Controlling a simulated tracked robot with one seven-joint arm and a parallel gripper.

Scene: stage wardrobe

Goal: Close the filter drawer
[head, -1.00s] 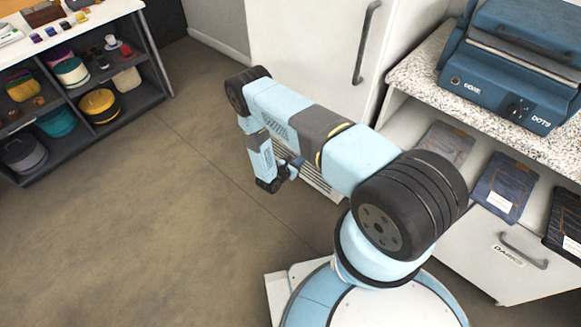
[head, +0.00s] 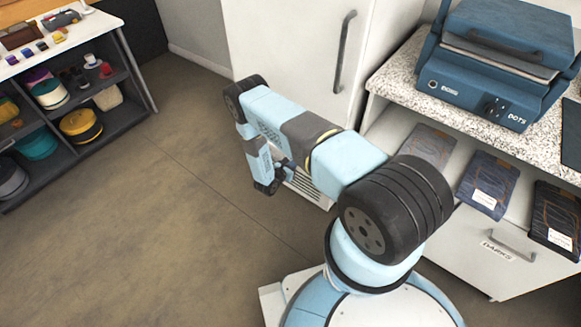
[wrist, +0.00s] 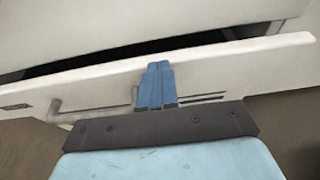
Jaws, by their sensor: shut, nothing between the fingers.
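The filter drawer (wrist: 255,55) shows in the wrist view as a white front standing out from the white cabinet body, with a dark gap behind its top edge. A bar handle (wrist: 90,112) is on the front, left of my fingers, and slots show to their right. In the head view a slatted white part (head: 308,186) low by the cabinet is mostly hidden behind my arm. My gripper (wrist: 157,68) is shut and empty, with its blue fingers in front of the drawer front. Contact cannot be told. The gripper also shows in the head view (head: 286,171), pointing toward the cabinet.
The tall white cabinet (head: 285,60) rises behind my arm. A counter (head: 405,75) with a blue press (head: 490,70) stands at right, above folded jeans and a drawer labelled DARKS (head: 497,252). A dark shelf unit (head: 110,75) is at left. The floor (head: 150,230) between is clear.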

